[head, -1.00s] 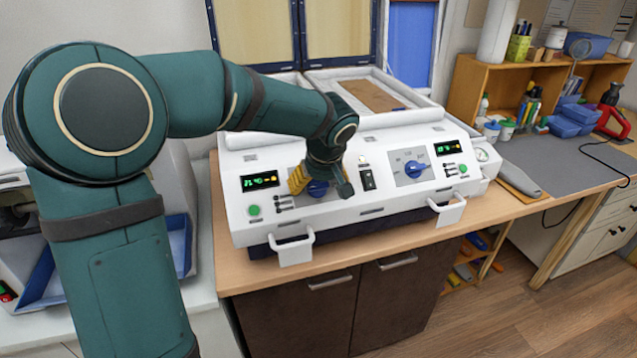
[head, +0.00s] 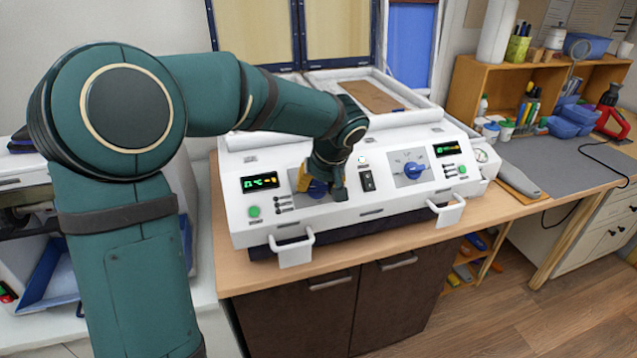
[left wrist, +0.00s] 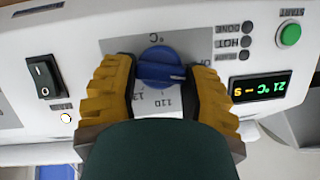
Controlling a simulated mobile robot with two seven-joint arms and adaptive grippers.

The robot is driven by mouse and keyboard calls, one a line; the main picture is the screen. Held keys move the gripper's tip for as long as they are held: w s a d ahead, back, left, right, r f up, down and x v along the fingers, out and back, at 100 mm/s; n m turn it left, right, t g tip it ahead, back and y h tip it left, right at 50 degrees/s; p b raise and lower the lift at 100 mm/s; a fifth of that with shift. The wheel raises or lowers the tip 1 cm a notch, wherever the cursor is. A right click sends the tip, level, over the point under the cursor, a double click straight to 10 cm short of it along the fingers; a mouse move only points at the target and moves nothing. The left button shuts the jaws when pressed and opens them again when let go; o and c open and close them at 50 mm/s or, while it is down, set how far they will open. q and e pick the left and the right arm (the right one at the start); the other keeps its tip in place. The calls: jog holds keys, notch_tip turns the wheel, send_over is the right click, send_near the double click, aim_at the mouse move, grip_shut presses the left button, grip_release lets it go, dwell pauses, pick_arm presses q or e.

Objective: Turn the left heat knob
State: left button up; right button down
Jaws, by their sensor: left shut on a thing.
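The left heat knob (head: 317,190) is a blue round knob on the front panel of the white forming machine (head: 345,215). In the head view it is partly covered by my left gripper (head: 322,183). In the left wrist view the blue knob (left wrist: 161,68) sits between the two yellow fingers of my left gripper (left wrist: 162,82), and its pointer mark is toward the right. The fingers are shut on the knob's sides. Numbers such as 110 show on the scale beside it. My right gripper is not in view.
The right knob (head: 413,171), a black switch (head: 368,181), and the left display (head: 260,181) are on the same panel. A green start button (left wrist: 289,35) is near the left display. White handles (head: 291,247) stick out from the machine's front. Shelves stand at the right.

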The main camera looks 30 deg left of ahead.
pick_arm(q)
jog(key=m+y, duration=0.1)
jog(key=m, duration=0.2)
jog(key=shift+d+g, duration=0.15)
jog(key=shift+g, duration=0.15)
jog(key=m+y, duration=0.1)
jog(key=m, duration=0.2)
jog(key=shift+w+d+f+m+p, duration=0.1)
jog(key=shift+m+p, duration=0.25)
jog(key=shift+m, duration=0.05)
jog(key=m+y, duration=0.1)
jog(key=m, duration=0.2)
jog(key=shift+d+f+m+y, duration=0.15)
jog(key=shift+m+y, duration=0.65)
jog(key=shift+m, duration=1.1)
jog(key=o, duration=1.2)
